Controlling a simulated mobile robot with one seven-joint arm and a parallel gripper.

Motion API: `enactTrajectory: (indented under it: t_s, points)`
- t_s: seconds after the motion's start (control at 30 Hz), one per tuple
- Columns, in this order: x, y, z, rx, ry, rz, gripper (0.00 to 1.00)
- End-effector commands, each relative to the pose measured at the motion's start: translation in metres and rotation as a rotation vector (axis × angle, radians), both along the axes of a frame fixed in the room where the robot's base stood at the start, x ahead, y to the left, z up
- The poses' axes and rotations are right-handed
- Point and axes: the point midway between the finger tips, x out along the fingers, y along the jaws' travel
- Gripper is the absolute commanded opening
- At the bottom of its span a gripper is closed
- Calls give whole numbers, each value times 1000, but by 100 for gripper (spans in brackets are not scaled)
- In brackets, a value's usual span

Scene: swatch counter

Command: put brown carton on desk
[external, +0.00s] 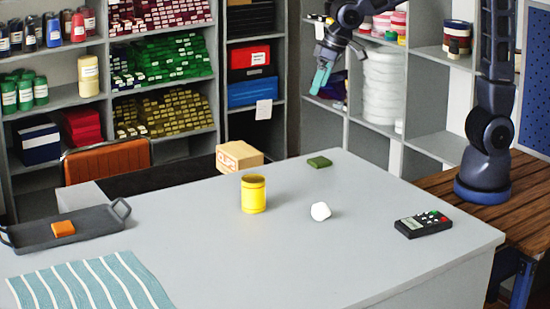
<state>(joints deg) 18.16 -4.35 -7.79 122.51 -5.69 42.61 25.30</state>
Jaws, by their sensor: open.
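The brown carton (239,156) is a small light-brown box at the back edge of the grey desk (300,255). It looks to sit at or just behind that edge; I cannot tell which surface bears it. My gripper (320,82) is raised in front of the shelves, up and to the right of the carton and well apart from it. Its teal fingers point down and hold nothing that I can see.
On the desk stand a yellow canister (253,195), a white lump (320,211), a green block (319,162) and a black remote (422,224). A dark tray (95,222) with an orange block (63,228) and a striped cloth (92,285) lie left. The front middle is clear.

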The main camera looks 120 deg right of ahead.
Motion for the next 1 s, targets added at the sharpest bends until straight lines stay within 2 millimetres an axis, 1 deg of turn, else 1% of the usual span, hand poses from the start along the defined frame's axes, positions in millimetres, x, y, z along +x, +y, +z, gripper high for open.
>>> enactTrajectory:
  t_s: [0.03,0.2,0.37,0.5,0.57,0.7,0.8,0.9,1.0]
  points:
    - [-9,20,9,-2,-7,44,100]
    - [-44,78,26,-6,-13,191,100]
    - [-82,127,37,-18,-19,333,100]
    - [-118,165,40,-30,-23,457,100]
    - [-134,180,40,-38,-26,509,100]
    - [-172,210,37,-58,-30,631,100]
    - [-197,227,32,-70,-32,705,100]
    - [-215,238,27,-83,-33,763,100]
    - [-227,244,24,-91,-33,800,100]
